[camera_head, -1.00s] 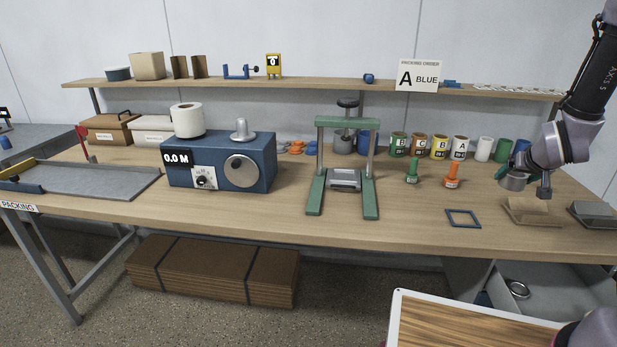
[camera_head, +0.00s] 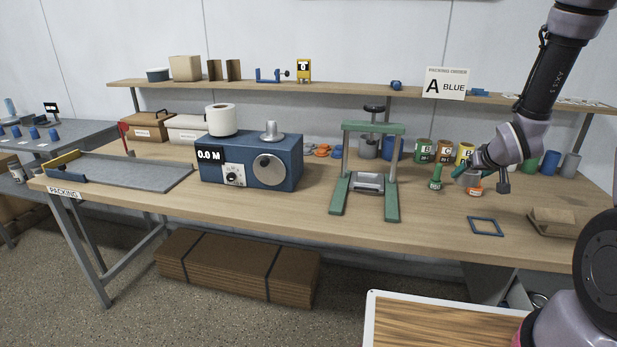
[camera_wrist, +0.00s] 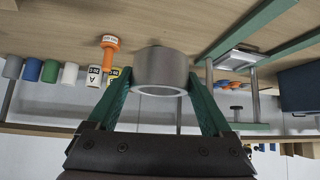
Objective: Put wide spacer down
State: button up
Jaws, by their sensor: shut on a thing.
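The wide spacer (camera_wrist: 160,70) is a thick grey ring with a hollow middle. In the wrist view it sits between the two green fingers of my gripper (camera_wrist: 158,98), which is shut on it. In the head view my gripper (camera_head: 466,173) is over the back right of the bench, close to the green-handled piece (camera_head: 436,179) and above the orange-handled piece (camera_head: 474,190). The spacer is too small and covered there to make out clearly. I cannot tell its exact height over the bench.
A green press frame (camera_head: 391,190) stands left of my gripper, with a blue winder (camera_head: 250,162) beyond it. A blue square frame (camera_head: 486,226) lies in front on otherwise bare wood.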

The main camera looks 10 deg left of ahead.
jog(key=a+n+y, duration=0.1)
jog(key=n+g+y, duration=0.3)
jog(key=n+y, duration=0.2)
jog(key=n, duration=0.3)
send_over(434, 224)
jog(key=w, duration=0.1)
jog(key=shift+w+d+f, duration=0.1)
jog(key=shift+d+f, duration=0.05)
jog(key=shift+f, duration=0.95)
jog(key=shift+w+d+f, duration=0.1)
jog(key=shift+d+f, duration=0.05)
jog(key=shift+f, duration=0.9)
jog(key=shift+m, duration=0.3)
notch_tip(434, 224, down, 10)
jog(key=shift+f, duration=0.15)
jog(key=o, duration=1.2)
jog(key=shift+c, duration=0.2)
